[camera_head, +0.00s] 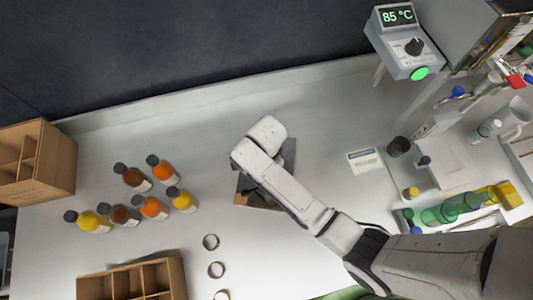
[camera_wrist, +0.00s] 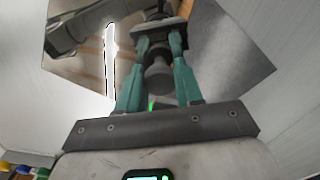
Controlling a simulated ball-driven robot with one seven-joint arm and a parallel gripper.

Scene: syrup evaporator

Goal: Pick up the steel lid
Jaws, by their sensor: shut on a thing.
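The steel lid (camera_wrist: 225,60) is a flat, mirror-like plate with a dark round knob (camera_wrist: 157,76). In the wrist view it fills the top, reflecting my gripper and arm. The teal fingers of my gripper (camera_wrist: 158,62) are shut on the knob, one on each side. In the head view the lid shows as a dark grey plate (camera_head: 288,153) partly under my arm, with a brownish patch at its lower left. My arm hides the fingers and knob there. I cannot tell whether the lid touches the counter.
Several syrup bottles (camera_head: 153,208) stand to the left. A cardboard divider box (camera_head: 40,160) is at far left, another (camera_head: 130,281) at the bottom. Jar rings (camera_head: 216,269) lie below the lid. A controller reading 85 °C (camera_head: 402,45) stands upper right. Counter above the lid is clear.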

